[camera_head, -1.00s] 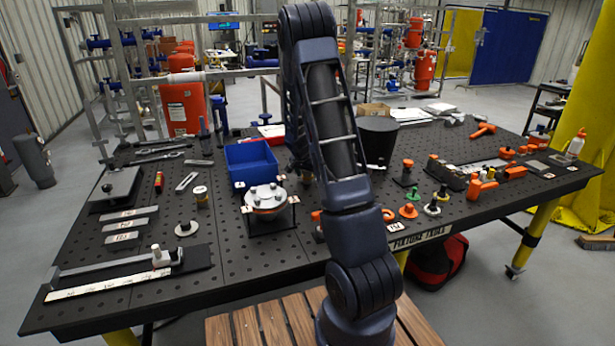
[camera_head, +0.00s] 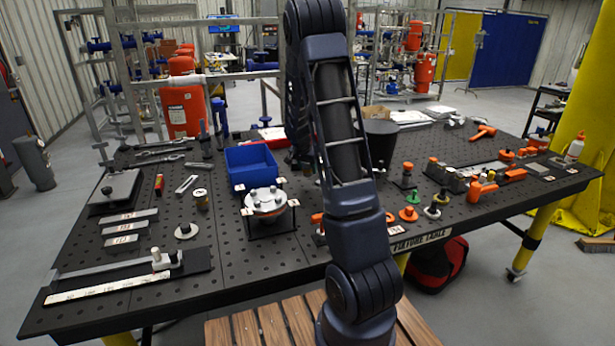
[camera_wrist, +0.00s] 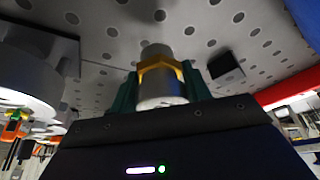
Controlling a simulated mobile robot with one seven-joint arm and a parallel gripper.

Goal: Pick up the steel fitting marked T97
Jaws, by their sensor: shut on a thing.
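My gripper (camera_wrist: 160,88) shows in the wrist view with its two teal fingers closed on either side of a steel fitting (camera_wrist: 158,98). The fitting is a short silver cylinder with a brass-yellow band around it. I cannot read any mark on it. In the head view my dark arm runs up and away over the table, and my gripper and the held fitting are hidden behind it.
The left front holds flat bars and a long rule.

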